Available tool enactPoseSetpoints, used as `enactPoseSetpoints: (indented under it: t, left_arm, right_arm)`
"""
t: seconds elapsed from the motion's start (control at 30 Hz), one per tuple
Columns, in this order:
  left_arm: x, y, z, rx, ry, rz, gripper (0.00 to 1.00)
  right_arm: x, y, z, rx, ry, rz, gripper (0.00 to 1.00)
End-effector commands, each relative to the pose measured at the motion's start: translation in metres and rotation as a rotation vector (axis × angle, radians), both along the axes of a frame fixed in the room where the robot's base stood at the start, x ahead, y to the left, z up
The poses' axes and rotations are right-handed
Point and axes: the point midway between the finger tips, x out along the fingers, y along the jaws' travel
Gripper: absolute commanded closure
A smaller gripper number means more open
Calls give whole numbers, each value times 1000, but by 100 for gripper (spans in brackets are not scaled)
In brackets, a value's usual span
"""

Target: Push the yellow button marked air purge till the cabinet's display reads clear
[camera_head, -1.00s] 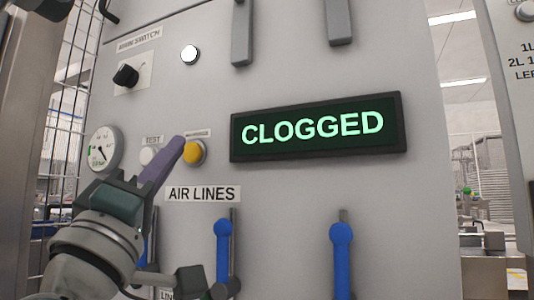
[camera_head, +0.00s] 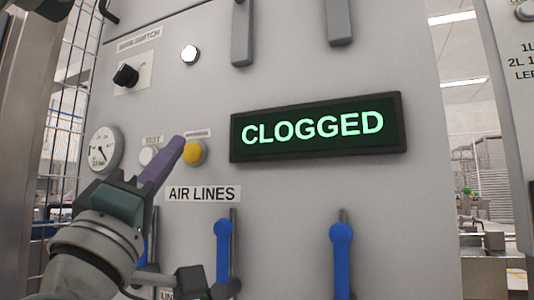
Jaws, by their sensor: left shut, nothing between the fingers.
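The yellow button (camera_head: 194,153) sits on the cabinet's grey front panel, under a small label too blurred to read. The display (camera_head: 315,127) reads CLOGGED in green letters. My left gripper (camera_head: 179,142) is shut and empty, its purple fingers pointing up and right. Its fingertips overlap the upper left edge of the button in the head view; I cannot tell whether they touch it. My right gripper is not in view.
A white button (camera_head: 149,155) labelled TEST and a round gauge (camera_head: 104,147) are left of the yellow button. Blue levers (camera_head: 223,250) stand below the AIR LINES label (camera_head: 203,194). A black main switch knob (camera_head: 126,75) and a white lamp (camera_head: 190,54) are above.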

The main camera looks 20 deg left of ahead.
Motion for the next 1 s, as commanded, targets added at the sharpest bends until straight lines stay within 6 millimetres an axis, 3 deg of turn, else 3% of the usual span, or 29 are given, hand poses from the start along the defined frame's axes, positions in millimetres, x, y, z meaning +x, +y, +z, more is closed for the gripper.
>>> enactPoseSetpoints:
  t: [1.0]
  left_arm:
    - [10, -1, 0, 0, 0, 0, 100]
  right_arm:
    - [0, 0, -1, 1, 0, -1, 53]
